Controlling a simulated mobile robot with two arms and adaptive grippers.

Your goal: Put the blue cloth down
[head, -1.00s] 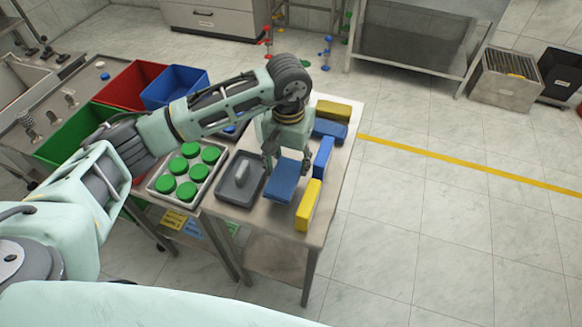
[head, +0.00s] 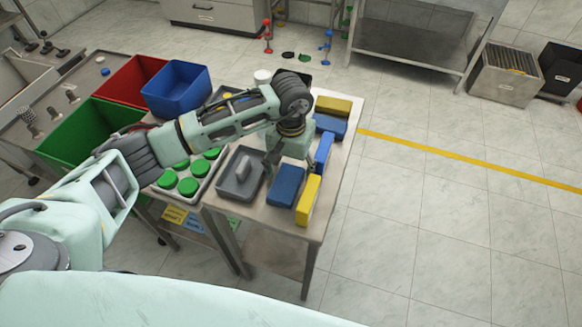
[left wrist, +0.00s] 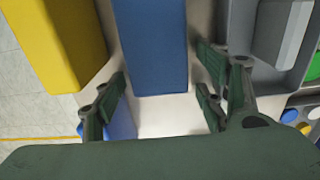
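The blue cloth (head: 286,186), a thick folded block, lies flat on the metal table between the grey tray and the front yellow block. In the left wrist view the cloth (left wrist: 152,45) reaches in from the top, ahead of the fingers. My left gripper (head: 290,163) is just behind the cloth's far end. In the left wrist view the left gripper (left wrist: 160,92) is open, its fingers spread wider than the cloth, with nothing gripped. My right gripper is in neither view.
A grey tray (head: 226,186) with a grey handled piece sits left of the cloth. A yellow block (head: 308,201) stands close on its right. A blue block (head: 322,148) is behind that. Green-capped jars (head: 188,187) and coloured bins stand left. The table's front strip is bare.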

